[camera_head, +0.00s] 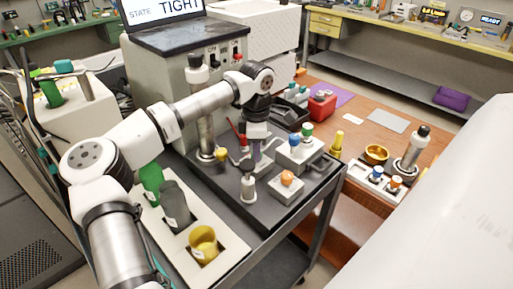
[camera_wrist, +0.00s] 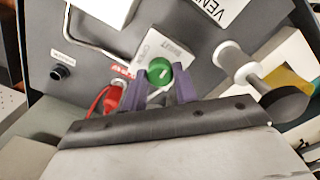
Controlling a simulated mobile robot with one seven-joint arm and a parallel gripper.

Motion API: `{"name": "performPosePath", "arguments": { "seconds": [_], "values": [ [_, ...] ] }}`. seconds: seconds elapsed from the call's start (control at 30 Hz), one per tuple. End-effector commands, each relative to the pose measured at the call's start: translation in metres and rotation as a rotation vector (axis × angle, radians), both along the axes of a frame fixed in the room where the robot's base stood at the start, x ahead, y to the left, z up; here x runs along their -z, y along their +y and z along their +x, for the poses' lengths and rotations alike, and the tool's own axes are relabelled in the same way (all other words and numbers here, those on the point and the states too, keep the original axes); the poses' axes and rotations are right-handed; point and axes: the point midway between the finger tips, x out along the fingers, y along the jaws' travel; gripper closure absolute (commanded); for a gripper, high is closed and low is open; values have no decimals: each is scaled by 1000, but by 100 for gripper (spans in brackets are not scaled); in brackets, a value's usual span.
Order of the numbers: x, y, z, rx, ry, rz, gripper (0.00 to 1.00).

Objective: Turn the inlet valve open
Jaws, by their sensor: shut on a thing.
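I take this knob as the inlet valve. The purple fingers of my gripper (camera_wrist: 160,88) stand on both sides of it and are shut on it. In the head view my gripper (camera_head: 259,157) points down at the dark bench in front of the grey machine (camera_head: 170,80). The held knob is hidden there. How far the valve is turned cannot be told.
A red fitting (camera_wrist: 112,97) with a red hose is left of the fingers, and a pale post with a dark disc (camera_wrist: 278,100) is right. The screen (camera_head: 170,10) reads "STATE TIGHT". A white block with an orange knob (camera_head: 288,177) stands right of my gripper.

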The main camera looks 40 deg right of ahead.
Motion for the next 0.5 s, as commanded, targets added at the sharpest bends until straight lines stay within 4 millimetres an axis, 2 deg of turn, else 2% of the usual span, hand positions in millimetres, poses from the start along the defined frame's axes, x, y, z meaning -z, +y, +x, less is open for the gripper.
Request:
{"name": "performPosePath", "arguments": {
  "seconds": [0.27,0.5],
  "values": [
    [1,0,0,-114,0,2,94],
    [2,1,1,-316,-2,2,94]
  ]
}}
